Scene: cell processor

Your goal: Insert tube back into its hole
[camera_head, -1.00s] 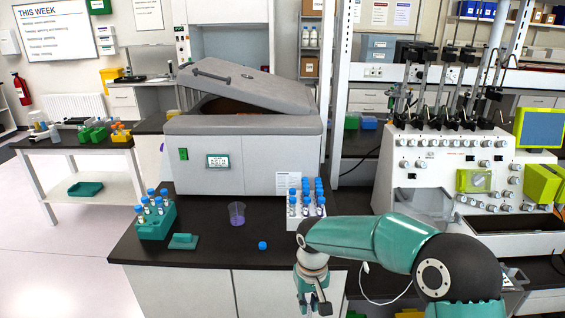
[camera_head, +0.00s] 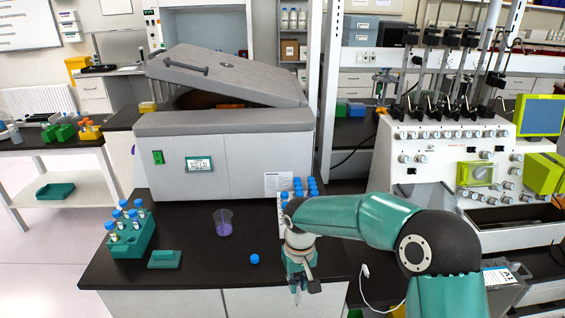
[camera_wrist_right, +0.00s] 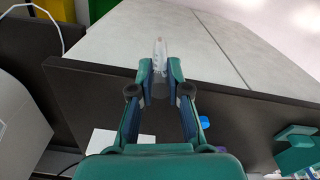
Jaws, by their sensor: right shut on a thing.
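My right gripper (camera_head: 297,276) hangs at the front edge of the dark bench. In the right wrist view my right gripper (camera_wrist_right: 160,72) is shut on a clear tube (camera_wrist_right: 160,50), whose narrow end points away from the fingers. Its other end is hidden between them. A teal rack (camera_head: 130,246) at the bench's left holds several blue-capped tubes. A white rack (camera_head: 281,220) with several blue-capped tubes stands behind my right arm, which hides most of it. I cannot tell which hole is the tube's. My left gripper is not in view.
A loose blue cap (camera_head: 255,258) lies near the front edge. A beaker with purple content (camera_head: 223,224) and a small teal block (camera_head: 164,260) stand left of it. A grey centrifuge with a raised lid (camera_head: 232,160) fills the bench's back. Bare bench lies between them.

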